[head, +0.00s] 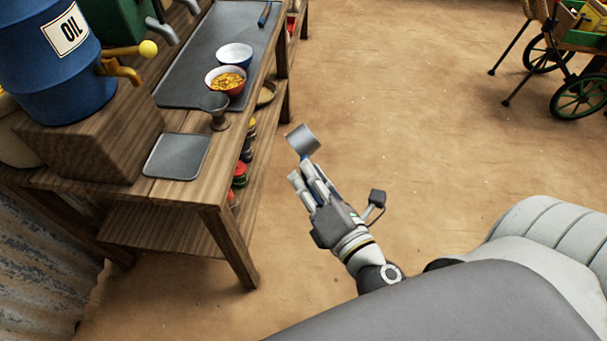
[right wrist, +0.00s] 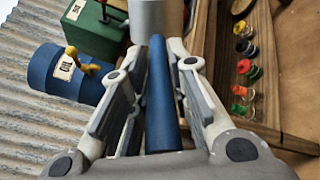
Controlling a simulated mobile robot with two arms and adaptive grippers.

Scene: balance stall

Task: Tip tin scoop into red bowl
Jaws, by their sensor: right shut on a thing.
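The tin scoop (head: 303,140) has a grey metal head and a blue handle. My right gripper (head: 308,182) is shut on the handle and holds the scoop in the air, right of the stall table and clear of it. In the right wrist view the blue handle (right wrist: 162,95) runs between the fingers to the grey scoop head (right wrist: 157,18); the inside of the head is hidden. The red bowl (head: 237,91) stands on the table's dark mat (head: 192,68), left of and beyond the scoop, with yellow-orange bits in it. My left gripper is not in view.
A white-and-blue bowl (head: 235,55) stands just behind the red one. A dark pan on a stem (head: 218,118) stands in front of it. A grey plate (head: 177,157), a blue oil barrel (head: 60,75) and shelf jars (head: 240,173) are near.

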